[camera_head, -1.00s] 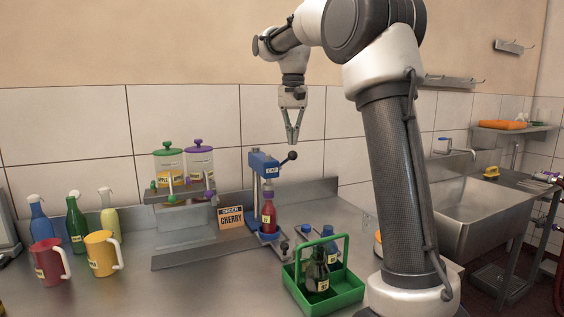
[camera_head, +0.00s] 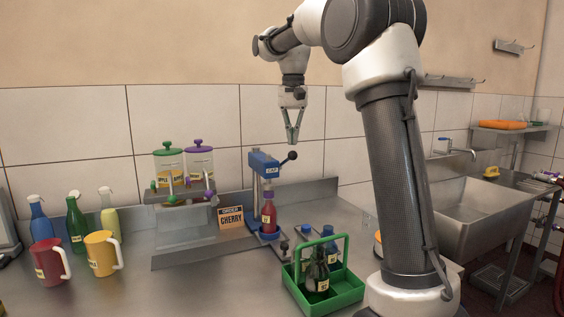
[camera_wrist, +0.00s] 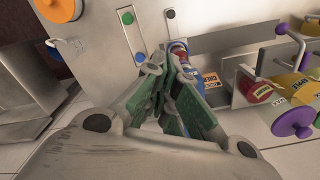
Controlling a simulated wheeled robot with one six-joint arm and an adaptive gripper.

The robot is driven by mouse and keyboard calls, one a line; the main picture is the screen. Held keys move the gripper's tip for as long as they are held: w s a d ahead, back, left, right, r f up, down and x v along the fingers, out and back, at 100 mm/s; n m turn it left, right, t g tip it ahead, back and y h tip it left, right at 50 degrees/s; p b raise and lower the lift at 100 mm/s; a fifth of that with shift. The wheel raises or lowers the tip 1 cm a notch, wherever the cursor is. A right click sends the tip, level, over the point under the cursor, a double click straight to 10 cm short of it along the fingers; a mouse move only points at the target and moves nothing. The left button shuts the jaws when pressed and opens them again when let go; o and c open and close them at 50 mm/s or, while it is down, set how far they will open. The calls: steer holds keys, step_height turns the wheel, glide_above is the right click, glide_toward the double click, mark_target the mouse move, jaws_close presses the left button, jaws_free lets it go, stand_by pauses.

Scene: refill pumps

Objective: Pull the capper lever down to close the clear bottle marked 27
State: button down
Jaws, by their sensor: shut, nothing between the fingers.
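The blue capper (camera_head: 263,163), marked CAP, stands at the middle of the counter. Its lever ends in a dark round knob (camera_head: 291,156), raised at the right of the head. A clear bottle with red contents (camera_head: 268,212) stands upright under the capper head; its label is too small to read. My gripper (camera_head: 293,139) points down, empty and shut, just above the lever knob, with a small apparent gap. In the wrist view my fingers (camera_wrist: 168,92) fill the middle and partly hide the blue capper (camera_wrist: 179,48) behind them.
An order sign (camera_head: 231,218) reading CHERRY stands left of the capper. A green crate (camera_head: 335,292) with bottles is in front right. Two dispensers with a green lid (camera_head: 168,144) and a purple lid (camera_head: 197,143) stand left. Mugs and spray bottles are farther left.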

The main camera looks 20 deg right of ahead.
mark_target(285, 161)
steer(key=shift+f, duration=0.1)
steer(key=shift+f, duration=1.05)
steer(key=shift+s+f, duration=0.4)
steer(key=shift+f, duration=0.45)
